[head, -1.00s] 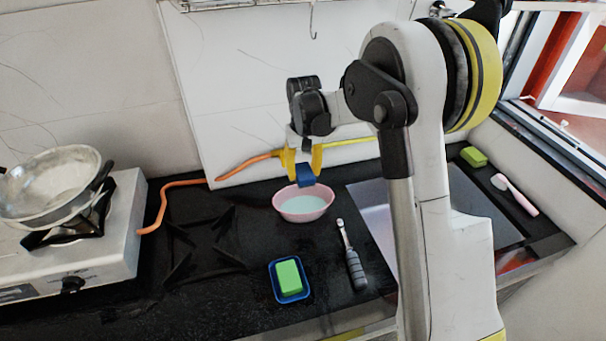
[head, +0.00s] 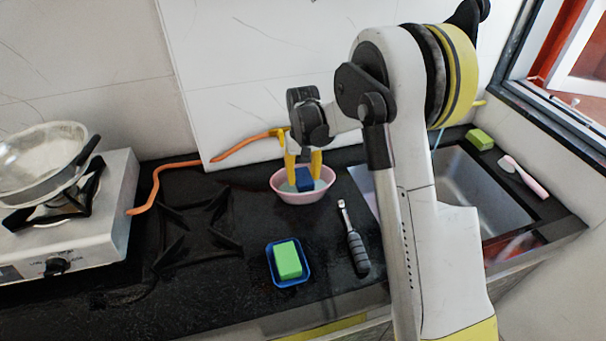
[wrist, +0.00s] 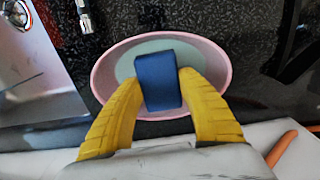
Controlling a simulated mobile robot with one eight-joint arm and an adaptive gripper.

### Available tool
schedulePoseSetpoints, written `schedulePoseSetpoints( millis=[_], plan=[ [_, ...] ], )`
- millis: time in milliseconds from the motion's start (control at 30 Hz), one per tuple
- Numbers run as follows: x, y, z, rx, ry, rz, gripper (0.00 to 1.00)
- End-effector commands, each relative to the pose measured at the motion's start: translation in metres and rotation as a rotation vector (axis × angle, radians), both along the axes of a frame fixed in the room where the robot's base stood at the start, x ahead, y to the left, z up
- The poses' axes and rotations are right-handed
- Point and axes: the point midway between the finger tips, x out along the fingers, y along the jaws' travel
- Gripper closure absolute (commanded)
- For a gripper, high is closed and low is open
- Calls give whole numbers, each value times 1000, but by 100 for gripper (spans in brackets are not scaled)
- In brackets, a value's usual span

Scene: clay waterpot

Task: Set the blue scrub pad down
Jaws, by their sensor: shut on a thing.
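The blue scrub pad (head: 304,179) is a small dark blue block. My gripper (head: 303,171) has yellow fingers shut on its sides. The pad is at the pink bowl (head: 303,198), which holds pale liquid, on the black counter. In the wrist view the pad (wrist: 158,80) is between the two fingertips (wrist: 160,88), over the pink bowl (wrist: 101,79). I cannot tell whether the pad touches the liquid. The fingers hide part of the bowl's rim.
A blue tray (head: 271,268) with a green block (head: 288,259) sits in front of the bowl. A grey-handled tool (head: 357,252) lies to its right. A stove with a metal pan (head: 42,160) stands at left. A sink (head: 490,190), a green sponge (head: 480,139) and a pink brush (head: 527,178) are at right.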

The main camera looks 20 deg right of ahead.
Motion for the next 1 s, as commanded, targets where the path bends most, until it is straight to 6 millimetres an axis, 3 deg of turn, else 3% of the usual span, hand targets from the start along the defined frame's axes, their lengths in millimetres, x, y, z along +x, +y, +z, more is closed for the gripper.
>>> schedulePoseSetpoints(
  millis=[233,267,300,333,1000],
  plan=[
    [0,0,0,0,0,0,74],
    [0,0,0,0,0,0,46],
    [0,0,0,0,0,0,34],
    [0,0,0,0,0,0,31],
    [0,0,2,0,0,0,31]
  ],
)
